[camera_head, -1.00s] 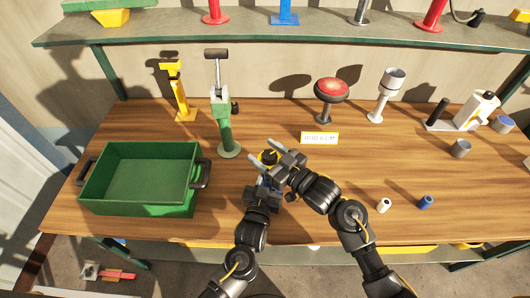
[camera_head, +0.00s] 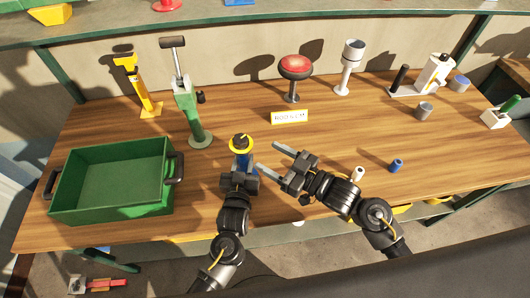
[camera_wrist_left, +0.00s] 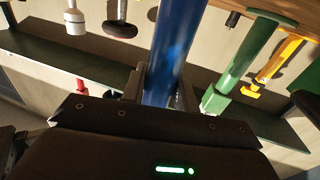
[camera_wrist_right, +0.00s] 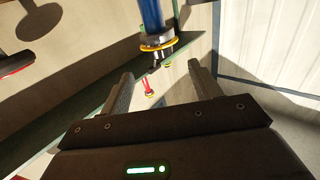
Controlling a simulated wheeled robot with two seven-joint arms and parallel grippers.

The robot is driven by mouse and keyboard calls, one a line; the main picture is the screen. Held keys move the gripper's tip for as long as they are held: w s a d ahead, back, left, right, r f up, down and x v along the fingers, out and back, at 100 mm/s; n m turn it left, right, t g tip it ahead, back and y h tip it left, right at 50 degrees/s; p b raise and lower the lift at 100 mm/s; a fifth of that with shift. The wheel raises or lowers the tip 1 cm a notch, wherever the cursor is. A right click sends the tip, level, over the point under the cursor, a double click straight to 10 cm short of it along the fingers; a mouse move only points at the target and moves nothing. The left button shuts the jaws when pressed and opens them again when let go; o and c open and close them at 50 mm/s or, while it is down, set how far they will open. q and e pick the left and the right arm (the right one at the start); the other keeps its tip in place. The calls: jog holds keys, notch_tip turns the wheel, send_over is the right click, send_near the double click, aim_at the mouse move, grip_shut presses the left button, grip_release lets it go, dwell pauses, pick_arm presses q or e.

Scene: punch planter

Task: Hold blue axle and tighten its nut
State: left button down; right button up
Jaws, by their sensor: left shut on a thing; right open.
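The blue axle (camera_head: 244,160) stands about upright in my left gripper (camera_head: 242,174), just right of the green crate. In the left wrist view the blue shaft (camera_wrist_left: 176,45) passes between the shut fingers. On the axle's top end sit a yellow ring and a dark nut (camera_head: 240,141). My right gripper (camera_head: 269,158) is open and empty, to the right of the axle and apart from it. In the right wrist view the yellow ring (camera_wrist_right: 160,46) and the dark end piece lie beyond the open fingers (camera_wrist_right: 160,78). How tight the nut is cannot be seen.
A green crate (camera_head: 54,213) stands on the left of the wooden table. A green press (camera_head: 193,115), a yellow tool (camera_head: 139,88), a sign (camera_head: 289,117) and a red-topped stand (camera_head: 295,68) are behind. A small blue cylinder (camera_head: 396,166) lies right.

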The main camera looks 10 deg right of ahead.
jog(key=n+g+y, duration=0.2)
jog(key=n+g, duration=0.2)
jog(key=n, duration=0.1)
send_near(235, 138)
jog(key=w+d, duration=0.3)
jog(key=shift+g+y, duration=0.8)
jog(key=shift+g, duration=0.1)
jog(key=a, duration=0.4)
jog(key=w+a+f, duration=0.1)
jog(key=a, duration=0.7)
jog(key=shift+w+f, duration=0.3)
jog(key=shift+w, duration=0.05)
